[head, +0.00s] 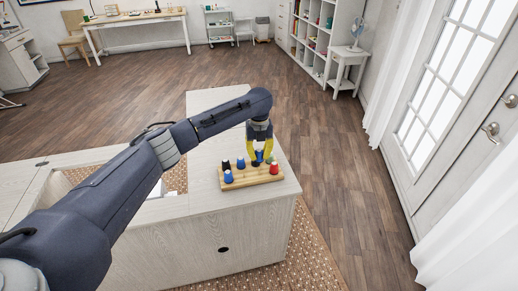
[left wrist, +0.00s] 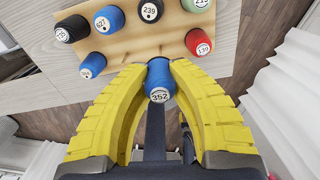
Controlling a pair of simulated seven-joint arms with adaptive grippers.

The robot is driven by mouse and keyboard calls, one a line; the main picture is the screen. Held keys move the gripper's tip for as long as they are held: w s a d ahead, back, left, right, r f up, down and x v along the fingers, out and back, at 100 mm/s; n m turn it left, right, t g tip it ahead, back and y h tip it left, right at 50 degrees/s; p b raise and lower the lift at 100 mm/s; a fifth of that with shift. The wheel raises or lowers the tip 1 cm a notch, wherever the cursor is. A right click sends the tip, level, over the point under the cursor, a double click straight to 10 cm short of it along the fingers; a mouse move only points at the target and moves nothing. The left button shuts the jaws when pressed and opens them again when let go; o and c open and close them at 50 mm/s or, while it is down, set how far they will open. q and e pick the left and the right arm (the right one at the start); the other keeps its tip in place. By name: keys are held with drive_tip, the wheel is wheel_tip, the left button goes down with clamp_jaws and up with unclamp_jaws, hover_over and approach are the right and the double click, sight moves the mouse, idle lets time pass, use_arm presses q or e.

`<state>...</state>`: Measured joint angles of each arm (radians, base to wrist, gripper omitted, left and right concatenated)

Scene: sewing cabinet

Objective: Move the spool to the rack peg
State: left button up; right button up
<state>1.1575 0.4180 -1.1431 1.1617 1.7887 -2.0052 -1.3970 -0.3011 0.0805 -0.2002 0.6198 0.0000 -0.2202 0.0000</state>
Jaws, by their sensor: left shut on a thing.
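A blue spool (left wrist: 159,80) marked 352 is held between the yellow fingers of my left gripper (left wrist: 160,78), which is shut on it. In the head view the gripper (head: 259,157) points down at the wooden rack (head: 250,180), with the held blue spool (head: 259,156) between its fingers. In the left wrist view the spool overlaps the near edge of the rack (left wrist: 140,44). I cannot tell whether it touches the rack or a peg; its lower end is hidden. My right gripper is not in view.
Other spools stand on the rack: a red one (head: 274,168), blue ones (head: 228,177) and black ones (head: 226,165), plus a pale green one (left wrist: 197,5) in the left wrist view. The rack sits on a pale cabinet top (head: 205,195), close to its right edge.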

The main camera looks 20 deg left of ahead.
use_arm(q)
drive_tip(key=shift+f, duration=1.05)
drive_tip(key=shift+f, duration=2.3)
drive_tip(key=o, duration=0.9)
drive_tip(key=shift+r, duration=6.05)
